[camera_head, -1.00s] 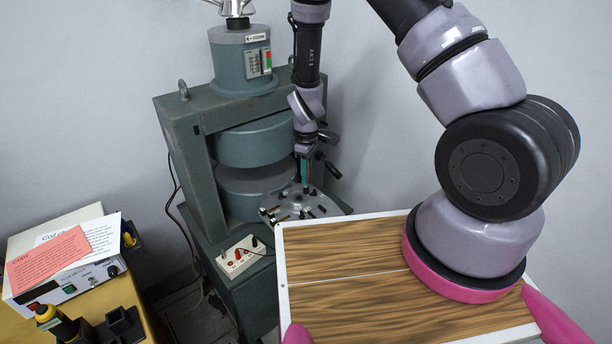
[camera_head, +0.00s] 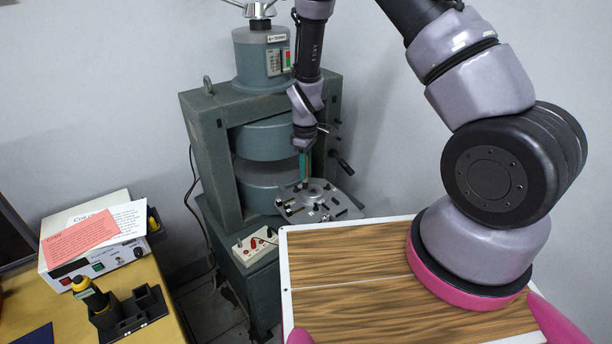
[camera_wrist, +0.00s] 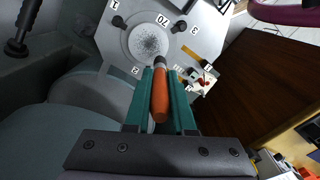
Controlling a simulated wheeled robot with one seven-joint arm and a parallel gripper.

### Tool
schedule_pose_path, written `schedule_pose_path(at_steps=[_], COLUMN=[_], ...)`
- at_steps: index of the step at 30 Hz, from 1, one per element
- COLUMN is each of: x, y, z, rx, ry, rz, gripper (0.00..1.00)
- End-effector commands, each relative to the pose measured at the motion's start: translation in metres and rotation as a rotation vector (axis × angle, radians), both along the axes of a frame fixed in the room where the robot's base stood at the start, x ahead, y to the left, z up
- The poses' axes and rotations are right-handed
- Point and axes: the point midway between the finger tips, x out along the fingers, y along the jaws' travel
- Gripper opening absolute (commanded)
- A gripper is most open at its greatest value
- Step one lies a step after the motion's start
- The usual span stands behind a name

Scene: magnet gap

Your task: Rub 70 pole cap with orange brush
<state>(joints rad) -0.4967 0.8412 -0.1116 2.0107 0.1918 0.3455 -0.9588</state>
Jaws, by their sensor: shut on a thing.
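My gripper (camera_wrist: 160,80) is shut on the orange brush (camera_wrist: 160,100), held lengthwise between two green fingers in the wrist view. The brush's dark tip points to the pale speckled disc of the 70 pole cap (camera_wrist: 147,42), beside the printed "70". The tip overlaps the disc's lower right edge in the picture; I cannot tell whether it touches. The cap sits on a grey numbered plate (camera_wrist: 205,40). In the head view my gripper (camera_head: 304,172) is over that plate (camera_head: 340,207), by the magnet; the brush is too small to make out there.
The grey-green magnet frame (camera_head: 219,150) stands close left of my gripper, with its round poles (camera_head: 265,140). Small dark parts lie around the plate. A white terminal box (camera_head: 255,247) is below it. A yellow table (camera_head: 170,325) with a power supply (camera_head: 95,255) and black holders stands at left.

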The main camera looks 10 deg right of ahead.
Motion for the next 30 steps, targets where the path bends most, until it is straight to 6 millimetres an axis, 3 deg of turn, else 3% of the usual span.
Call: schedule_pose_path(at_steps=[18, 30], x=[0.002, 0.002], y=[-0.002, -0.002], z=[0.053, 0.057], rx=[0.0, -0.001], ry=[0.004, 0.004], rz=[-0.009, -0.01], gripper=[0.0, 0.0])
